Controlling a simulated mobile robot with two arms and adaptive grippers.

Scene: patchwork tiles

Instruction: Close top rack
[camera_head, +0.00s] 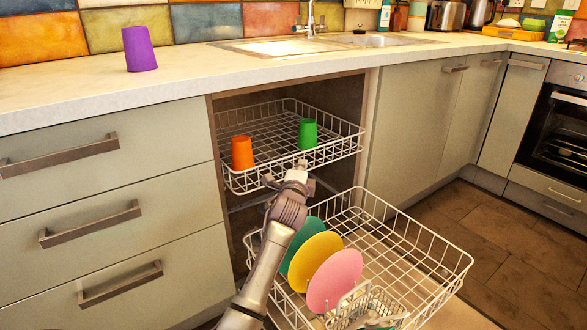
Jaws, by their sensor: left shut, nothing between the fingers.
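The top rack (270,162) is a white wire basket, pulled partly out of the dishwasher opening under the counter. An orange cup (242,153) and a green cup (307,134) stand upside down in it. My left gripper (285,175) is shut and empty, at the rack's front edge. Its tips overlap the front rim in the picture; I cannot tell whether they touch it. My left arm covers part of the lower rack. My right gripper is not in view.
The lower rack (437,262) is pulled far out below, holding a green plate (303,245), a yellow plate (312,262), a pink plate (335,282) and a cutlery basket (367,308). A purple cup (139,49) stands on the counter (185,72). Drawers flank the left.

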